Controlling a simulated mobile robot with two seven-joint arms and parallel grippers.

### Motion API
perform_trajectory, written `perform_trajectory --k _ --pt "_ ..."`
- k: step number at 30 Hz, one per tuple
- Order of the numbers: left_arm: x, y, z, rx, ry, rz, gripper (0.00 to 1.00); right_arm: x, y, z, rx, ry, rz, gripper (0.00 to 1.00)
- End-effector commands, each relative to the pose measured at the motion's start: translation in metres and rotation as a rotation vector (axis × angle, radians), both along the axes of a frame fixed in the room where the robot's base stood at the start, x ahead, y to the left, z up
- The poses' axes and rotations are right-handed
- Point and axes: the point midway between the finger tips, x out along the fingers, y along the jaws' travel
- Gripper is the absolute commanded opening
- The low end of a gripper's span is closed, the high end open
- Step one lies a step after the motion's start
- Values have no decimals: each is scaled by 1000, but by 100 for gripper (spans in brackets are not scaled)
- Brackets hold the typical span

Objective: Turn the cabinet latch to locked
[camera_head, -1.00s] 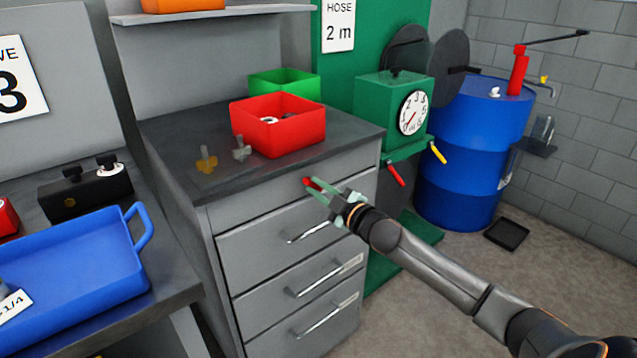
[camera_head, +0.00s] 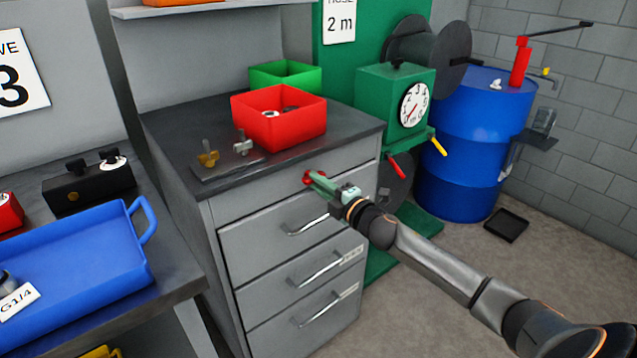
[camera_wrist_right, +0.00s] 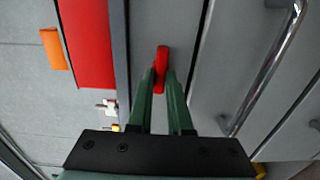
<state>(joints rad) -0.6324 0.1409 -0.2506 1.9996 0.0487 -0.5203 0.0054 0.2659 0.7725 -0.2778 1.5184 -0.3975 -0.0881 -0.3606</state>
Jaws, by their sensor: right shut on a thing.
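The red cabinet latch (camera_head: 308,178) is on the front of the grey drawer cabinet (camera_head: 208,240), just under the worktop and above the top drawer. My right gripper (camera_head: 318,182) reaches it from the right. In the right wrist view the red latch (camera_wrist_right: 161,66) sits between the tips of my two green fingers (camera_wrist_right: 162,78), which are shut on it. Part of the latch is hidden by the fingers in the head view. My left gripper does not show.
A red bin (camera_head: 280,122) and a green bin (camera_head: 287,72) stand on the cabinet top, with small brass and grey fittings (camera_head: 208,158) beside them. Drawer handles (camera_head: 308,226) stick out below the latch. A blue tray (camera_head: 75,262) is at the left. A blue drum (camera_head: 462,150) stands at the right.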

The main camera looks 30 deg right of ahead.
Motion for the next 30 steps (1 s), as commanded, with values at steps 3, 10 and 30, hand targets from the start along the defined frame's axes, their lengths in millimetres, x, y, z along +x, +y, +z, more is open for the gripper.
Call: perform_trajectory --k 3,10,30 --pt "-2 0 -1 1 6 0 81 0 1 0 -19 -2 2 0" --pt "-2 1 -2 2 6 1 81 0 1 -1 -29 -2 2 0" --pt "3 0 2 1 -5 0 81 0 0 0 -26 -2 0 48"
